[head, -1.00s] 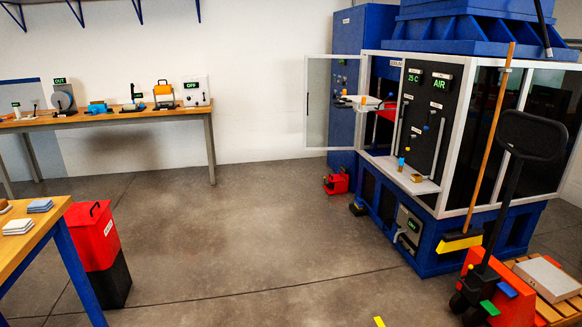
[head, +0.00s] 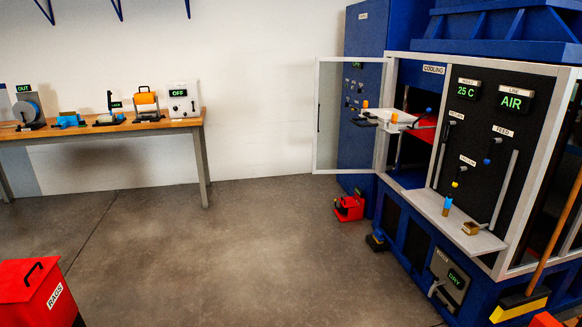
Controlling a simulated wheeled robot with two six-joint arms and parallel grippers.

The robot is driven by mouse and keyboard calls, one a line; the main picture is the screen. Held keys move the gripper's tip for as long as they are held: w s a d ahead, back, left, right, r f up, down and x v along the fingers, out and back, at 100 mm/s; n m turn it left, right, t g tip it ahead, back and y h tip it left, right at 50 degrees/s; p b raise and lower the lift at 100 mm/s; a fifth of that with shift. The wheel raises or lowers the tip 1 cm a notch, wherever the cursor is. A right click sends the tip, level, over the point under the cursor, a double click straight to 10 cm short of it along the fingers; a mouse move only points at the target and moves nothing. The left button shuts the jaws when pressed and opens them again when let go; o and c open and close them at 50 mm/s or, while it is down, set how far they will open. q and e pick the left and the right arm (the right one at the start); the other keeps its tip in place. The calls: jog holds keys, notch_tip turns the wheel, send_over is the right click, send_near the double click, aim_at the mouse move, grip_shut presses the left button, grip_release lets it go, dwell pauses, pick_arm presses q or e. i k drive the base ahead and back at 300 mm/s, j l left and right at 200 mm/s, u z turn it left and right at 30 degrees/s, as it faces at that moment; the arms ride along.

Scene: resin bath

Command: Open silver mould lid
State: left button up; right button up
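Neither of my grippers is in view. I cannot tell for sure which thing is the silver mould. A pale flat piece (head: 399,122) with an orange knob (head: 394,118) on top sits at the open front of the blue cabinet (head: 367,130), beside a dark flat part. A red surface (head: 422,137) shows behind it inside the opening. I cannot tell from here whether the pale piece is a lid.
A glazed door (head: 347,115) stands swung open left of the opening. A pale shelf (head: 470,228) juts out below the control panel (head: 490,150). A red box (head: 349,207) stands on the floor. A workbench (head: 110,131) lines the wall. The middle floor is clear.

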aim_at(384, 115)
jog(key=i, duration=1.65)
jog(key=i+j+z, duration=0.1)
jog(key=i+z, duration=0.15)
jog(key=i, duration=0.3)
jog(key=i+j+z, duration=0.25)
jog(key=i, duration=0.3)
jog(key=i+j+z, duration=0.3)
jog(key=i, duration=0.2)
jog(key=i+l, duration=0.05)
